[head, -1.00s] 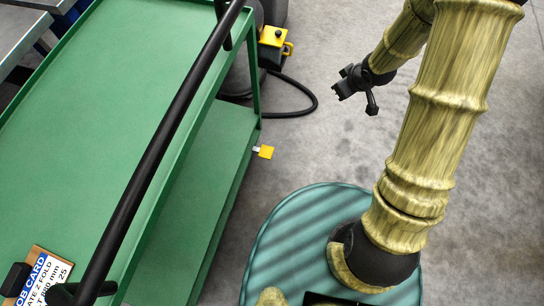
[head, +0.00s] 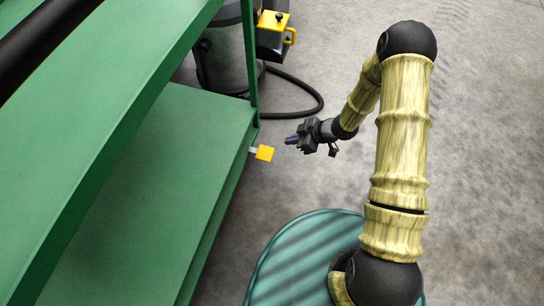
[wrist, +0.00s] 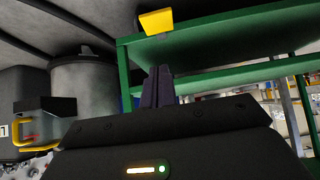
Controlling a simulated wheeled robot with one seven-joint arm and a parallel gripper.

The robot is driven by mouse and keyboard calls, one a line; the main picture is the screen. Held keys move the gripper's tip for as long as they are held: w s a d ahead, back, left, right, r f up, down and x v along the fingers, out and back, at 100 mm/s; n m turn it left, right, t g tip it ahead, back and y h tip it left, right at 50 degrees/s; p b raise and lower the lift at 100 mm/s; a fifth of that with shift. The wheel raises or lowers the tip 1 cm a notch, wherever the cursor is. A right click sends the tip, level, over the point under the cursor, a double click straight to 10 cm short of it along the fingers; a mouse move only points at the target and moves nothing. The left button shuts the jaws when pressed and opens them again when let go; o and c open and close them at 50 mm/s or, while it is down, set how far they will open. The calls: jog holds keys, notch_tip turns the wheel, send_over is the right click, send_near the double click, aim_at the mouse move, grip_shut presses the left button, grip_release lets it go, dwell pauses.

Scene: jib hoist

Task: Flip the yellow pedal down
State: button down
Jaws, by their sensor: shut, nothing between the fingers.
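The yellow pedal (head: 264,153) sticks out on a short grey arm from the corner of the green cart's lower shelf (head: 150,190). In the wrist view the yellow pedal (wrist: 156,21) shows at the top, past the fingertips. Its exact tilt is hard to tell. My gripper (head: 291,140) is shut and empty, a little to the right of the pedal and apart from it in the head view. Its dark purple fingers (wrist: 158,87) are together in the wrist view and point towards the cart's edge.
A grey drum (head: 226,60) and a black box with a yellow top (head: 274,22) stand behind the cart. A black hose (head: 310,88) loops on the floor beyond my gripper. Bare concrete floor (head: 480,160) lies to the right.

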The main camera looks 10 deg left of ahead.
dwell(0.3)
jog(key=b, duration=0.6)
send_over(265, 152)
jog(key=d, duration=0.3)
jog(key=f, duration=0.7)
jog(key=shift+s+a+f, duration=0.15)
jog(key=shift+s+f, duration=0.05)
jog(key=shift+f, duration=0.15)
notch_tip(265, 152, down, 2)
jog(key=shift+f+b, duration=0.1)
jog(key=shift+b, duration=0.85)
jog(key=shift+f+b, duration=0.5)
jog(key=shift+f, duration=0.15)
jog(key=shift+f, duration=0.1)
